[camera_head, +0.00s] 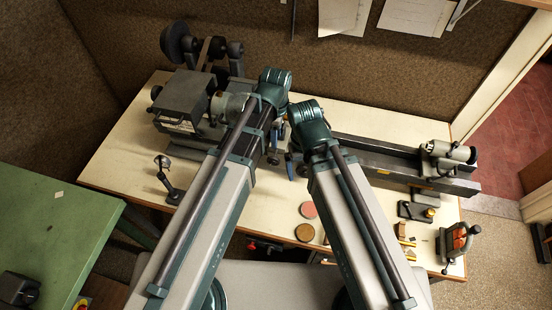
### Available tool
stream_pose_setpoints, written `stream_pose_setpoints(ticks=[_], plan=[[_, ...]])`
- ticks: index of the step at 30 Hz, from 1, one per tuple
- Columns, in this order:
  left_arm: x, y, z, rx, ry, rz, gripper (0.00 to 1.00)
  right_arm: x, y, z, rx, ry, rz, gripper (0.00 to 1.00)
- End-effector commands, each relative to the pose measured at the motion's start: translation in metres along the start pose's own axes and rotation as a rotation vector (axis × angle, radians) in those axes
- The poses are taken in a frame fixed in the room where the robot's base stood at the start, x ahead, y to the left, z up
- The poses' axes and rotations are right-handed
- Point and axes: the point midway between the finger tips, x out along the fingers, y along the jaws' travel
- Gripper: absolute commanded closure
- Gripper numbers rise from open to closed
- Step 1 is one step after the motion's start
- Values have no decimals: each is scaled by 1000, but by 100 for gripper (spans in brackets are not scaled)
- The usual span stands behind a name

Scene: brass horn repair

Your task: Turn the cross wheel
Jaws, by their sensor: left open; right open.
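A grey lathe stands along the back of the cream bench, with its headstock (185,97) at the left and its bed (385,160) running right. Both my arms reach over the middle of the lathe, where its carriage is mostly covered. My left gripper (275,143) is open, pointing down near the chuck side. My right gripper (294,163) is open, just right of it and a little lower. Both look empty, and their fingers are small and partly covered by my arms. I cannot make out the cross wheel; it seems hidden behind my arms and grippers.
The tailstock (448,152) sits at the bed's right end. A small stand (167,180) is on the bench (125,165) at left. A green table (50,235) is at left.

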Motion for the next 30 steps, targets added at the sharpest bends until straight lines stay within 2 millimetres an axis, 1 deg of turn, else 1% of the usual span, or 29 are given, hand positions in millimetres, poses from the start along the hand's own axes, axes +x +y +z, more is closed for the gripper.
stream_pose_setpoints(ticks=[1,5,21,25,30], plan=[[10,0,0,0,0,0,55,10,-1,-1,-3,0,1,0],[26,0,0,0,-1,0,55,26,-2,-2,-11,1,1,0],[104,0,0,1,-1,0,55,103,-9,-7,-7,4,2,0],[119,0,0,1,-1,0,55,118,-11,-8,-10,4,2,0],[128,0,0,1,-1,0,55,127,-11,-9,-13,4,3,0]])
